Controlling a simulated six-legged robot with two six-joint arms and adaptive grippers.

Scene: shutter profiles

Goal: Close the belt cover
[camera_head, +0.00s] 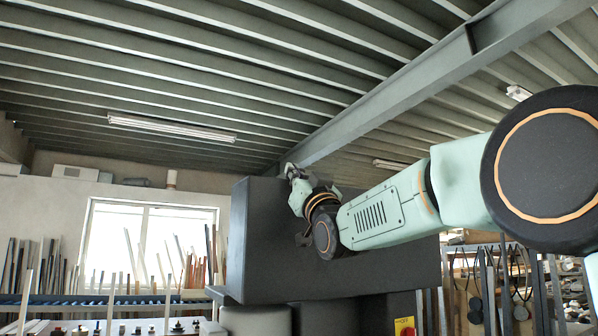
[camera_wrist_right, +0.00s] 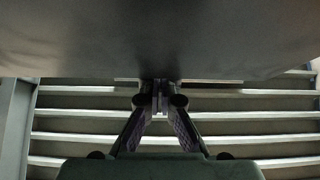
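The belt cover appears to be the large dark grey box-like panel (camera_head: 395,276) in the middle of the head view. It also fills the top of the right wrist view as a dark smooth surface (camera_wrist_right: 160,40). My right arm reaches across its front from the right. My right gripper (camera_head: 291,170) is at the panel's top left edge, partly hidden by my wrist. In the right wrist view the fingers (camera_wrist_right: 160,96) come together at the tips, right by the dark surface's edge. Nothing is seen held; contact cannot be told. My left gripper is not in view.
A yellow and red switch (camera_head: 405,327) is below the panel. A bench with knobs (camera_head: 130,328) and upright profiles (camera_head: 35,265) before a window stand at the left. Racks (camera_head: 520,285) stand at the right. A ceiling beam (camera_head: 400,95) runs overhead; the space above the panel is free.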

